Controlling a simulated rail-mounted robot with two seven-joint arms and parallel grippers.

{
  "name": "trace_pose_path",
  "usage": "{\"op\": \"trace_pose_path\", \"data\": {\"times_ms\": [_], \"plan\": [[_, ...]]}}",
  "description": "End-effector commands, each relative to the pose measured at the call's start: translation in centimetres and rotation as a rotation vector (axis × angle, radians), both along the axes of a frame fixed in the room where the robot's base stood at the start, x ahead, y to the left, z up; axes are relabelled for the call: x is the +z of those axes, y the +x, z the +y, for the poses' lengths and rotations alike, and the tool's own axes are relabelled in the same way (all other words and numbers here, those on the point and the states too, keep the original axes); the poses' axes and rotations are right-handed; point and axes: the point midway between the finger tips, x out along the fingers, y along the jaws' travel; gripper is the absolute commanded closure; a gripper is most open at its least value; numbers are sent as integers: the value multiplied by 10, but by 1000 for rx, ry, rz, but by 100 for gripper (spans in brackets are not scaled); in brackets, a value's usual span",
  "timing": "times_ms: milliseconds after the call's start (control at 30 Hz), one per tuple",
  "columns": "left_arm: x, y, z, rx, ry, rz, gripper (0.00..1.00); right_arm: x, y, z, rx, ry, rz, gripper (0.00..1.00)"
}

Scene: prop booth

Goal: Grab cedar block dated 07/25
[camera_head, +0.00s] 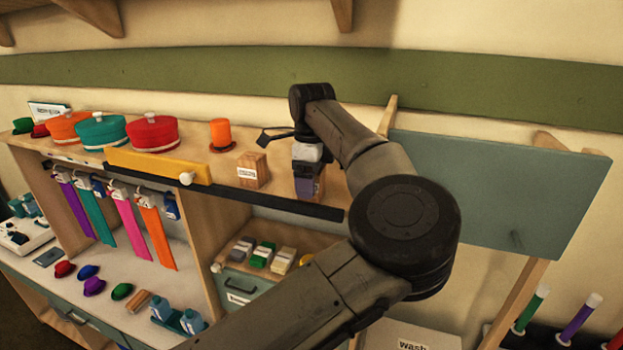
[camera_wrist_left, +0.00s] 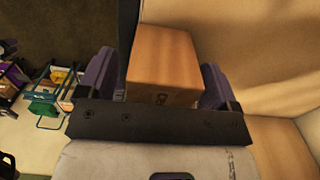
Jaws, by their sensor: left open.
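A wooden block (camera_wrist_left: 165,60) stands between the two purple fingers of my left gripper (camera_wrist_left: 158,80) in the left wrist view. The fingers are open on either side of it, and a small dark mark shows near its lower edge. In the head view my left gripper (camera_head: 308,178) points down at the shelf top and hides most of this block. A second wooden block (camera_head: 253,171) with a white label sits to the left on the same shelf. I cannot read a date on either block. My right gripper is not in view.
An orange top hat (camera_head: 221,134) and several round hats, including a red one (camera_head: 152,133), stand farther left on the shelf. A yellow bar (camera_head: 158,166) runs along the front edge. A grey-green panel (camera_head: 500,190) is to the right.

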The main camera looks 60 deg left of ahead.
Motion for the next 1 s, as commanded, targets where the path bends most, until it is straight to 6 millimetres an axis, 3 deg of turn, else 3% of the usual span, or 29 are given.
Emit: {"op": "trace_pose_path", "data": {"times_ms": [267,800,1000], "plan": [[-2,0,0,0,0,0,16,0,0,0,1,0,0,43],[-2,0,0,0,0,0,68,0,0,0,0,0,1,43],[-1,0,0,0,0,0,70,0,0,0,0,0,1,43]]}}
